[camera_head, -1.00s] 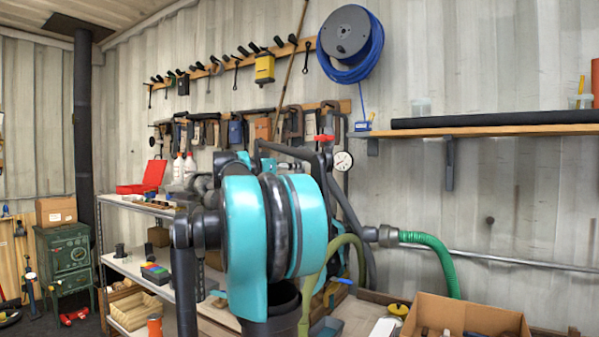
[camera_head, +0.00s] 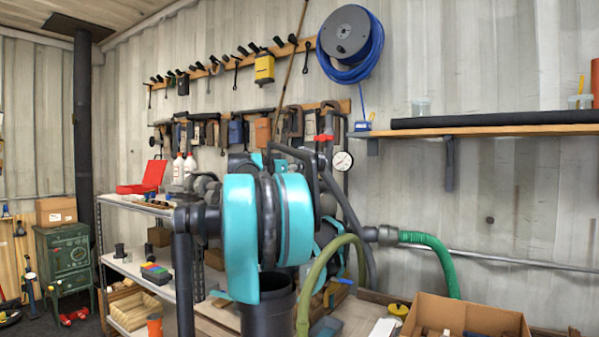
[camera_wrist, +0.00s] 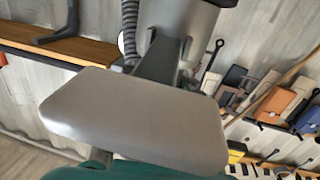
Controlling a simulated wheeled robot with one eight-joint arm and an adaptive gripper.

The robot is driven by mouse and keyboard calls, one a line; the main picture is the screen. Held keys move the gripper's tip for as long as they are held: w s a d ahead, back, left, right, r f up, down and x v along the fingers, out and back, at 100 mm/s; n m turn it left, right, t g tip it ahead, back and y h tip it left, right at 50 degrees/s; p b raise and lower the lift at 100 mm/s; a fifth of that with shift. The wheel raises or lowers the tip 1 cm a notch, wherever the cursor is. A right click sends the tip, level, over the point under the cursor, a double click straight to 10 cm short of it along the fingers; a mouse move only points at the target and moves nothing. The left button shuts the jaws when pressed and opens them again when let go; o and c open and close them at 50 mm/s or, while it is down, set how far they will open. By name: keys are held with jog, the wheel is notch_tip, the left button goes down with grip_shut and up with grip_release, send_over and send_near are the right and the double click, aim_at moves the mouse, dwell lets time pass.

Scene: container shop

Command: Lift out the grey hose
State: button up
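A dark grey hose (camera_head: 349,214) runs down behind my arm at the middle of the head view, beside an olive hose (camera_head: 318,273). Its upper part is partly hidden by my teal and black arm links, and I cannot be sure it is the grey hose. The wrist view shows a large flat grey slab close to the camera, with a grey cylinder and a dark ribbed piece behind it. I cannot tell my gripper's fingers apart there, and in the head view they are hidden among dark links. No hold on a hose is visible.
A green hose (camera_head: 437,258) joins a grey fitting on the wall pipe. A cardboard box (camera_head: 470,316) stands at lower right. A wall shelf (camera_head: 490,131) holds a long black tube. A blue hose reel (camera_head: 349,43) hangs above. A metal rack (camera_head: 135,208) stands at left.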

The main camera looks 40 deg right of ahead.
grip_shut()
